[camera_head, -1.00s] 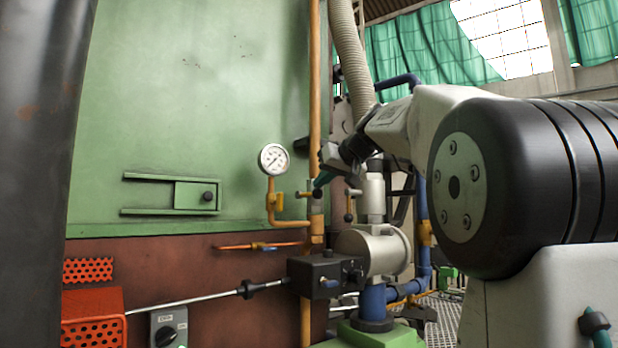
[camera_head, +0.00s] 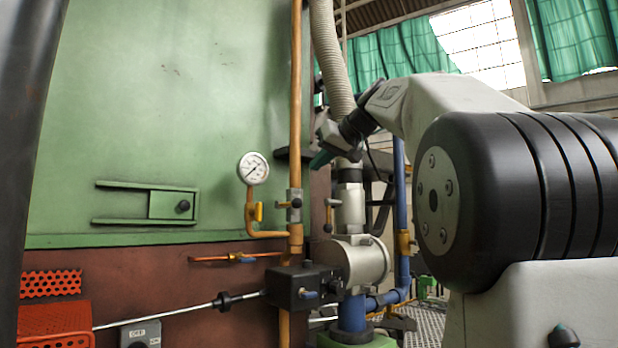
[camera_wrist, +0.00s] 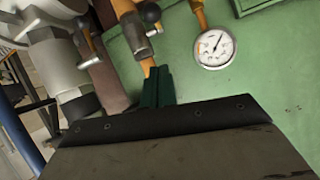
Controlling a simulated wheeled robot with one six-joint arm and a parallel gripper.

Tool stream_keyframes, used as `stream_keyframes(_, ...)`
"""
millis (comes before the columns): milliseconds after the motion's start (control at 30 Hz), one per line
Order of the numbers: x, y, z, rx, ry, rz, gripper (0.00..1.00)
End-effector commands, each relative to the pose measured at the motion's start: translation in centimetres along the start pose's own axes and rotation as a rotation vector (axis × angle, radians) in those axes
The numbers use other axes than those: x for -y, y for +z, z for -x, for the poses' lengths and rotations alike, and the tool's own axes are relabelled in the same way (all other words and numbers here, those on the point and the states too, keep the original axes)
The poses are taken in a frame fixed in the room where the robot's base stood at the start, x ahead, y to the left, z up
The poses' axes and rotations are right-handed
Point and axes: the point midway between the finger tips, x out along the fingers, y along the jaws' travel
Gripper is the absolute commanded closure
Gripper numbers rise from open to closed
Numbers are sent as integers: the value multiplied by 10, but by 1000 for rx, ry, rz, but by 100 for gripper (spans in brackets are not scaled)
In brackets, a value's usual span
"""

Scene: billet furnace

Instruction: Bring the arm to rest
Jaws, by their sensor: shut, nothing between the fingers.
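My gripper (camera_head: 322,159) is in the middle of the head view, at the end of my bent arm. In the wrist view the green fingers (camera_wrist: 158,86) are together and hold nothing. They appear close to the pipe with the lever valve, but I cannot tell the exact gap.
The green furnace wall (camera_head: 160,90) fills the left. A pressure gauge (camera_head: 253,168) and a copper pipe (camera_head: 296,100) stand near my gripper. A grey valve body (camera_head: 358,262) and black box (camera_head: 300,287) sit below. A ribbed hose (camera_head: 330,60) hangs behind.

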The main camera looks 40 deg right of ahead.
Motion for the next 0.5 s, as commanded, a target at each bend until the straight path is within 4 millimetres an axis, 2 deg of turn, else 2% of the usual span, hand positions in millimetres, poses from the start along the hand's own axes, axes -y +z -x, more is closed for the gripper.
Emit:
stream_keyframes(100,-1,0,19,-3,3,0,100)
stream_keyframes(200,0,0,28,-3,1,0,100)
stream_keyframes(500,0,0,32,-3,0,0,100)
